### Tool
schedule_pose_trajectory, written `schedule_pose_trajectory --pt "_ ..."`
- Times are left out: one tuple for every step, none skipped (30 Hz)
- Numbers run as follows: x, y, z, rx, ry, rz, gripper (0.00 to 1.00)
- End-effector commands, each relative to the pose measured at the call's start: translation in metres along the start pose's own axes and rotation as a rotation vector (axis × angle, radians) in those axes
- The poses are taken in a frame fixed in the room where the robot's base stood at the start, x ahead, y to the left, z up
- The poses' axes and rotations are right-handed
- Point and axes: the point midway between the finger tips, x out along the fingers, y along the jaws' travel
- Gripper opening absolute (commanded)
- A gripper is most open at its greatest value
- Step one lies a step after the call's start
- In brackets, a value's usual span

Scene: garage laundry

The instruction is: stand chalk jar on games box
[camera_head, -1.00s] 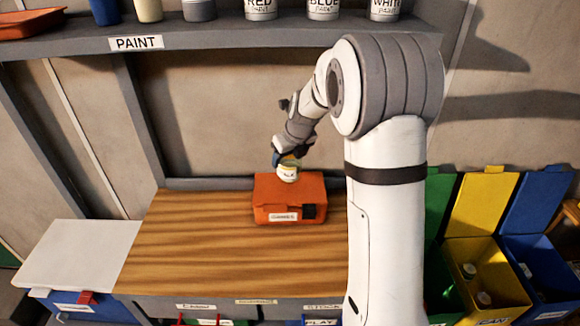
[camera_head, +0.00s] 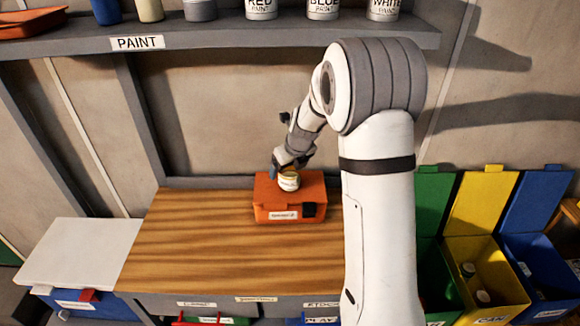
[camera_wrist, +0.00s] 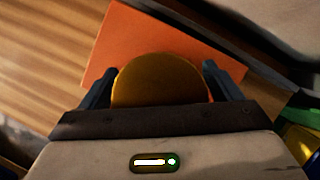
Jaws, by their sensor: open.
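The chalk jar (camera_head: 289,181), pale with a yellow lid, stands upright on top of the orange games box (camera_head: 290,197), which sits at the back right of the wooden worktop. In the wrist view the jar's round yellow lid (camera_wrist: 160,80) lies between the two dark fingers of my gripper (camera_wrist: 158,80), with the orange box top (camera_wrist: 140,35) below it. My gripper (camera_head: 276,170) is open, with a finger on each side of the jar. A small gap shows by the right finger; whether the left finger touches cannot be told.
The worktop (camera_head: 210,235) left of the box is clear. A shelf (camera_head: 250,38) with paint cans runs above. Open green, yellow (camera_head: 485,275) and blue bins stand at the right, and a white-lidded box (camera_head: 75,255) at the left.

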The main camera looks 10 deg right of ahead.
Motion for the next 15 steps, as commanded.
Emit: schedule_pose_trajectory --pt "0.0 0.0 0.0 0.0 0.0 0.0 0.85" --pt "0.0 0.0 0.0 0.0 0.0 0.0 0.85" --pt "0.0 0.0 0.0 0.0 0.0 0.0 0.85" --pt "0.0 0.0 0.0 0.0 0.0 0.0 0.85" --pt "0.0 0.0 0.0 0.0 0.0 0.0 0.85" --pt "-0.001 0.0 0.001 0.0 0.0 0.0 0.85" --pt "-0.003 0.0 0.001 0.001 0.0 0.0 0.85" --pt "-0.004 -0.001 0.001 0.001 -0.001 0.0 0.85" --pt "-0.008 -0.001 0.001 0.001 -0.001 0.0 0.85" --pt "-0.011 -0.001 0.001 0.001 -0.002 -0.001 0.85" --pt "-0.016 -0.001 0.002 0.0 -0.004 -0.002 0.85" --pt "-0.022 -0.001 0.002 0.0 -0.004 -0.002 0.85" --pt "-0.028 -0.001 0.002 0.0 -0.004 -0.002 0.85" --pt "-0.034 -0.001 0.002 0.0 -0.005 -0.003 0.85" --pt "-0.043 -0.001 0.002 0.0 -0.005 -0.002 0.85"
